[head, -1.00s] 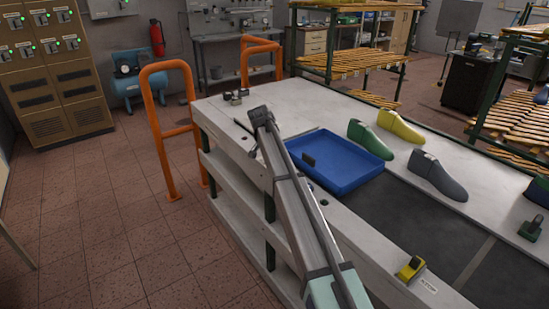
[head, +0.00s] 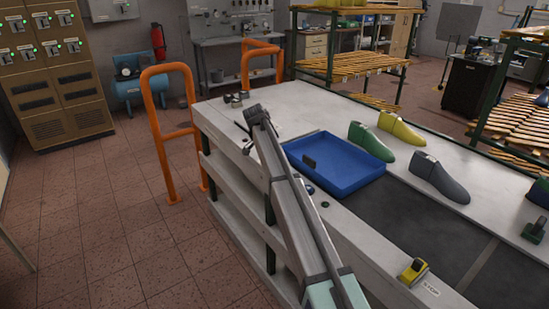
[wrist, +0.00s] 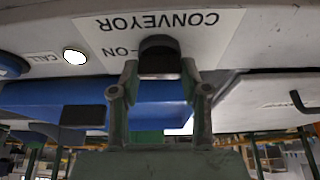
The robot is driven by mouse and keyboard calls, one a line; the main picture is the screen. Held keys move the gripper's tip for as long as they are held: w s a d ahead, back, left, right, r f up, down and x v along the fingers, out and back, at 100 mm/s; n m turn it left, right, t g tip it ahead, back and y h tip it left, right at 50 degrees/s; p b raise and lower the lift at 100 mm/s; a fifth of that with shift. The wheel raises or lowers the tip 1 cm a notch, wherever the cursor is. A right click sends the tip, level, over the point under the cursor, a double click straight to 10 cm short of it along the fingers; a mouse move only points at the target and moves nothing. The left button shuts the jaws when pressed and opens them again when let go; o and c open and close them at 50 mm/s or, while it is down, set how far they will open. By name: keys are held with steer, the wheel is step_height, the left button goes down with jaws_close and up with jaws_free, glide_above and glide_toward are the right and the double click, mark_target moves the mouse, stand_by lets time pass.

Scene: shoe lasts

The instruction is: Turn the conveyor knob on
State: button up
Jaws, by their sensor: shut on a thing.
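The conveyor knob (wrist: 160,46) is a dark, rounded knob at the top middle of the wrist view. It stands on a white plate (wrist: 215,38) with upside-down print reading "CONVEYOR" and, partly covered, "-ON". My gripper (wrist: 160,72) has its two fingers at either side of the knob and is shut on it. The knob hides part of the print, and I cannot make out a pointer mark on it. In the head view my arm reaches to the far left part of the white bench, and the fingers and knob cannot be made out there.
A white round button (wrist: 75,57) labelled "CALL" sits beside the plate. A blue tray (head: 350,185) lies on the bench (head: 300,105) by the dark belt (head: 420,215). Green, yellow and grey shoe lasts (head: 440,180) stand behind it. Orange rails (head: 167,130) stand left of the bench.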

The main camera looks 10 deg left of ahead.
steer(key=o, duration=1.1)
steer(key=shift+o, duration=0.2)
steer(key=v, duration=1.2)
steer(key=shift+d+f, duration=0.1)
